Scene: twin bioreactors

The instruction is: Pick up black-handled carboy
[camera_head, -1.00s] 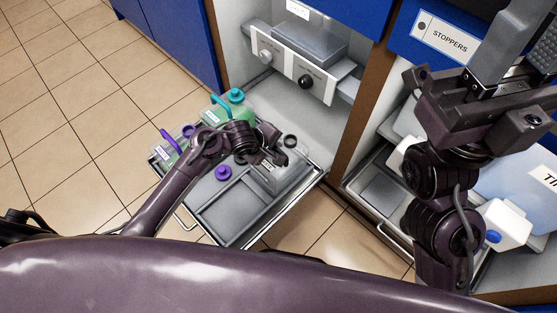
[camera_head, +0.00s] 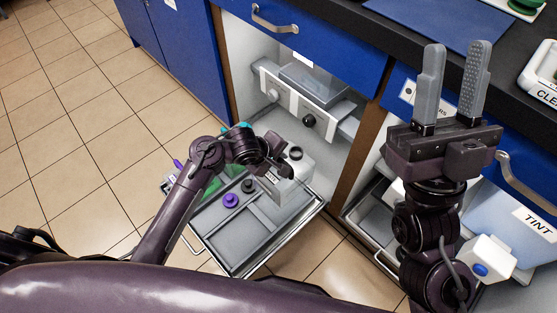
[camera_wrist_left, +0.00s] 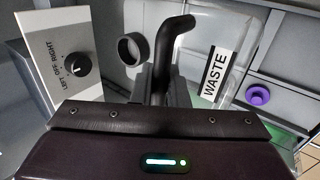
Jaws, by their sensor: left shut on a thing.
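The black-handled carboy (camera_head: 302,166) is a clear, boxy vessel with a black neck ring. Its white WASTE label (camera_wrist_left: 215,74) and curved black handle (camera_wrist_left: 170,42) show in the left wrist view. My left gripper (camera_head: 284,168) is shut on the handle, with the fingers around its lower part. The carboy appears raised above the pulled-out grey tray (camera_head: 240,247); its underside is not clear to see. My right gripper (camera_head: 455,85) is open and empty, fingers pointing up, well to the right.
A purple cap (camera_head: 231,200) and a black cap (camera_head: 248,186) sit on the tray. Green and purple-handled carboys are partly hidden behind my left arm. A knobbed panel (camera_head: 309,107) stands behind the carboy in the cabinet. A wooden divider (camera_head: 357,147) is to its right.

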